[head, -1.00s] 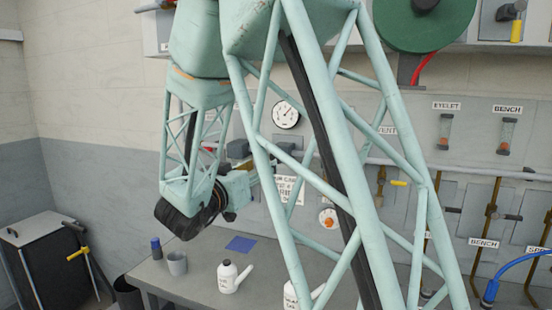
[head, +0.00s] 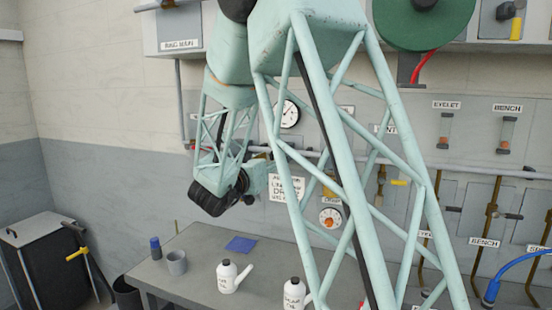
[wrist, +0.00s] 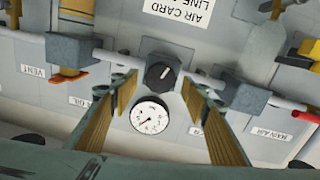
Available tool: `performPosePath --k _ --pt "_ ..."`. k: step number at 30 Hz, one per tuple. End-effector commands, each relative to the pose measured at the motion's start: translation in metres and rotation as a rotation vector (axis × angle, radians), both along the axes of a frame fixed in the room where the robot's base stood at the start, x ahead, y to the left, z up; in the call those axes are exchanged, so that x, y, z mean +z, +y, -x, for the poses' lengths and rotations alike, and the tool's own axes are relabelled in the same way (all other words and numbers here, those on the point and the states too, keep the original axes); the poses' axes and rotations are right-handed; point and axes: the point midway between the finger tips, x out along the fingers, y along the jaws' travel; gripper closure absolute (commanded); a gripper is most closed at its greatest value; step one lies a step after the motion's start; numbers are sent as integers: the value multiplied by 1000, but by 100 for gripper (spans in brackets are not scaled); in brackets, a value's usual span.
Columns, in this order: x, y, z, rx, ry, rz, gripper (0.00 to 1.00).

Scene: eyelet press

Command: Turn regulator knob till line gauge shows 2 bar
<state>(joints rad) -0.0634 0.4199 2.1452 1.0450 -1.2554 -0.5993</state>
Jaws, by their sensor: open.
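The black regulator knob (wrist: 160,72) has a pale pointer mark and sits on the panel in the wrist view. The line gauge (wrist: 151,115) is a white round dial beside it, below it in this inverted picture. The gauge also shows in the head view (head: 289,113), partly beside my arm. My gripper (wrist: 160,88) is open and empty, its two tan-padded fingers on either side of the gauge and knob, apparently not touching the knob. In the head view my arm hides the knob and fingertips.
Grey valve blocks (wrist: 73,48) and (wrist: 241,95) flank the knob, with a red-tipped lever (wrist: 305,119) at the right. A printed card (wrist: 183,10) hangs on the panel. The bench (head: 200,255) below holds a white bottle (head: 228,277), a grey cup (head: 176,262) and a blue cloth (head: 241,244).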

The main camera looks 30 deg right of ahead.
Motion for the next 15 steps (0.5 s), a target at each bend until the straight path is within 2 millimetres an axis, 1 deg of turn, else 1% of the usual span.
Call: performPosePath --k 1,7,15 --pt "0 -5 -3 -1 0 0 58" --pt "-1 -18 -14 -1 0 0 58" --pt "0 -24 -19 0 0 0 58"
